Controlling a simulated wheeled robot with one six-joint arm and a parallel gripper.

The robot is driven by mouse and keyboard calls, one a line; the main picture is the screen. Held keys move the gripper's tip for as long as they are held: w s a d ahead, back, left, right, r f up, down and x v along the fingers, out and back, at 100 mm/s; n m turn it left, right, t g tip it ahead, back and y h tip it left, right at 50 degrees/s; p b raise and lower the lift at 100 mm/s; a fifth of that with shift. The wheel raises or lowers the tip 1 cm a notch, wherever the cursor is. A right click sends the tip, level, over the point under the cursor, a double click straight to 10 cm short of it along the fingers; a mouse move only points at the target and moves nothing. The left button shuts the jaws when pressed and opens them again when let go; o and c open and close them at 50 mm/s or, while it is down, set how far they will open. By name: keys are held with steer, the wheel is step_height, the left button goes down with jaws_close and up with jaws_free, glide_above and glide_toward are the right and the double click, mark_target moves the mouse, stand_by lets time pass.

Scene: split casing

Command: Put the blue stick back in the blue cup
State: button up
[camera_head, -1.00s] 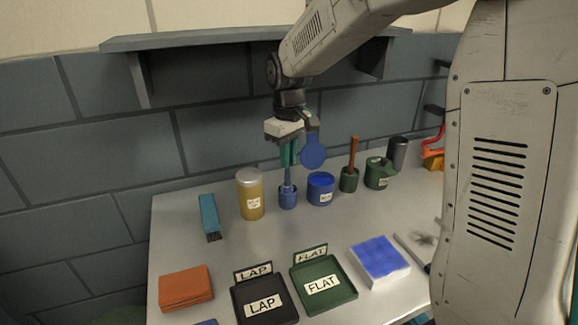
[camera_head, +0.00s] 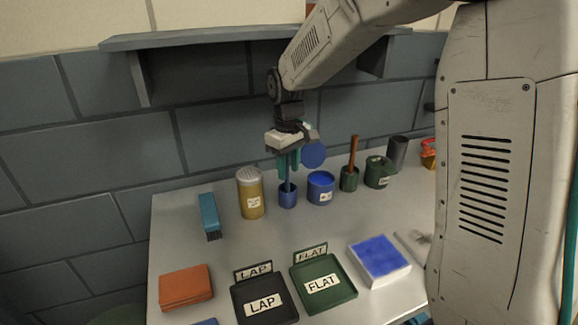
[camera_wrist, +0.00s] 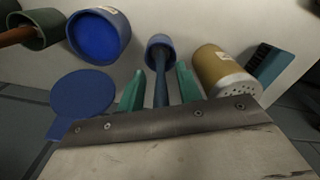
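The blue stick (camera_head: 288,186) stands nearly upright with its lower end in the small blue cup (camera_head: 288,200). The wrist view shows the stick (camera_wrist: 160,88) running into the mouth of the cup (camera_wrist: 160,41). My gripper (camera_head: 288,170) is above the cup. Its two teal fingers stand on either side of the stick, with a gap visible on both sides in the wrist view (camera_wrist: 160,80), so it is open around the stick. The stick's upper end is hidden by the gripper body.
A yellow shaker (camera_head: 250,197) stands left of the cup, a wider blue pot (camera_head: 321,192) right. A flat blue disc (camera_head: 313,156) is beside my gripper; its attachment is unclear. A green pot with a brown stick (camera_head: 349,180) stands farther right. A shelf (camera_head: 200,40) is above.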

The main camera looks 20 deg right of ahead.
step_height(320, 180, up, 12)
steer(key=s+d+r+m, duration=0.1)
steer(key=s, duration=0.8)
steer(key=s+d+r+m, duration=0.1)
steer(key=s+r+m, duration=0.1)
steer(key=s, duration=0.6)
steer(key=s+f+m, duration=0.1)
steer(key=s+f, duration=0.2)
steer(key=s, duration=0.4)
steer(key=s+d+f+m+t, duration=0.1)
steer(key=s+f, duration=0.2)
steer(key=s, duration=0.4)
steer(key=shift+s, duration=0.35)
